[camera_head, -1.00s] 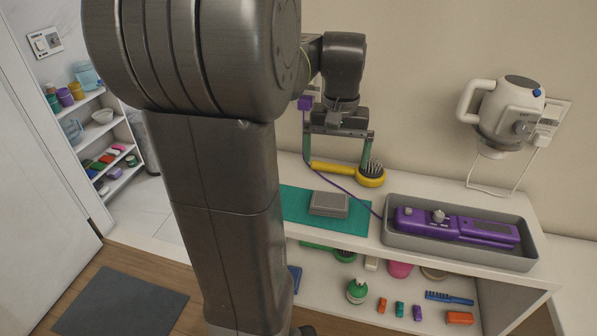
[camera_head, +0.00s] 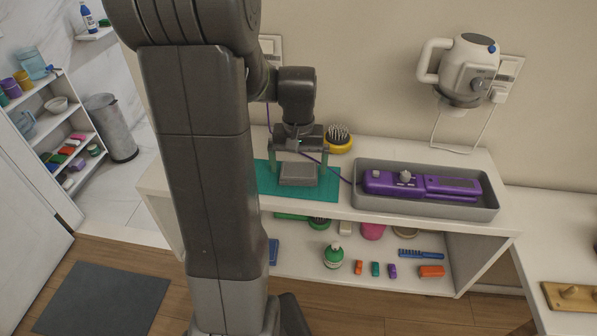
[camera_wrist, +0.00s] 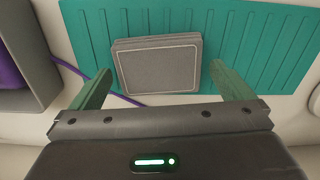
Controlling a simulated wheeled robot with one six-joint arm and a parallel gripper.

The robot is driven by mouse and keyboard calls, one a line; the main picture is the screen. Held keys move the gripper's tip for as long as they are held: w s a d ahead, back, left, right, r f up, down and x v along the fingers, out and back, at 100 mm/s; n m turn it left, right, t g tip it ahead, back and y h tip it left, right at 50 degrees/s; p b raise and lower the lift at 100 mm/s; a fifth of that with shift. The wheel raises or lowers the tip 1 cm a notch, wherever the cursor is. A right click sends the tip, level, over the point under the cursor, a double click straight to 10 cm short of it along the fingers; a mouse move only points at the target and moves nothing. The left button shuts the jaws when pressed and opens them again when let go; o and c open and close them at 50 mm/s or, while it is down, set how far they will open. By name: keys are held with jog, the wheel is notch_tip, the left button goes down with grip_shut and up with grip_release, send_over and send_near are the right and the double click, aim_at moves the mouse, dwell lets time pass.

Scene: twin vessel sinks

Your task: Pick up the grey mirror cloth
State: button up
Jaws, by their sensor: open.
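The grey mirror cloth (camera_head: 298,174) is a folded, flat grey rectangle lying on the teal ribbed mat (camera_head: 322,192) on the white counter. In the wrist view the grey cloth (camera_wrist: 157,64) lies ahead of and between the fingers, on the teal mat (camera_wrist: 262,40). My gripper (camera_head: 298,168) is above the mat with its green fingers apart, one on each side of the cloth. In the wrist view my gripper (camera_wrist: 160,82) is open and empty. I cannot tell how high the fingertips are above the mat.
A grey tray (camera_head: 425,205) with a purple hair tool (camera_head: 420,186) stands to the right; its purple cord runs behind the gripper. A yellow brush (camera_head: 338,140) lies behind. A lower shelf (camera_head: 390,273) holds small items.

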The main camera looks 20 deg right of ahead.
aim_at(299, 170)
jog(key=shift+f, duration=0.35)
jog(key=c, duration=0.8)
jog(key=shift+r, duration=0.1)
jog(key=shift+c, duration=0.2)
notch_tip(299, 170, up, 10)
